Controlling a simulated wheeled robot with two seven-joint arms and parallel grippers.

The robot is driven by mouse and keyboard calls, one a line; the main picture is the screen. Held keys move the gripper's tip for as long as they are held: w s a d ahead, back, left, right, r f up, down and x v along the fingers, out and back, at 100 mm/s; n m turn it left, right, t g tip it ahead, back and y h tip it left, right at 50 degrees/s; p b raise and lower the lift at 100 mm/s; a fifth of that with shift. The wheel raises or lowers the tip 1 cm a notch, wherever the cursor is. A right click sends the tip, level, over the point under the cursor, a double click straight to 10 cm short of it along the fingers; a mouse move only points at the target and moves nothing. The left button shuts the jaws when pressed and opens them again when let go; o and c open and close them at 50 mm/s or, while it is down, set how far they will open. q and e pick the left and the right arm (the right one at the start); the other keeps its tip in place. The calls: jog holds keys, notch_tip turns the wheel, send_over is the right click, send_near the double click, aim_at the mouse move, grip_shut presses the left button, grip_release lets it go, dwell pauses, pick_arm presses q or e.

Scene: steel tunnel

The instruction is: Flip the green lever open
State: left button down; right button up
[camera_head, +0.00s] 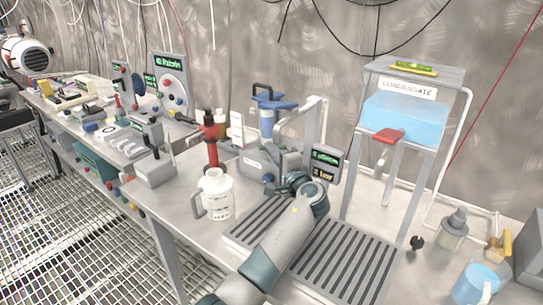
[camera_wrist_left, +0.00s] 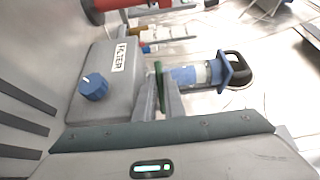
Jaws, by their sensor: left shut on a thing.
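The green lever (camera_wrist_left: 158,74) shows in the left wrist view as a thin green strip, standing between the fingertips of my left gripper (camera_wrist_left: 162,92). The fingers are shut on it. It sits beside the grey box labelled FILTER (camera_wrist_left: 118,90), with a blue knob (camera_wrist_left: 93,87). In the head view my left gripper (camera_head: 292,182) reaches over the bench to the right of that grey box (camera_head: 254,161); my wrist hides the lever and the fingertips there. My right gripper is in neither view.
A blue-topped clear cylinder (camera_head: 267,115) stands behind the gripper. A small display (camera_head: 324,161) is close on its right, a white jug (camera_head: 216,195) on its left. A condensate tank (camera_head: 403,117) on legs stands right.

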pick_arm(q)
jog(key=shift+f, duration=0.1)
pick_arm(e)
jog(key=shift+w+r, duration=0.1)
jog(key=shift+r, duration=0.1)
pick_arm(q)
jog(key=c, duration=2.1)
grip_release()
jog(key=shift+s, duration=0.1)
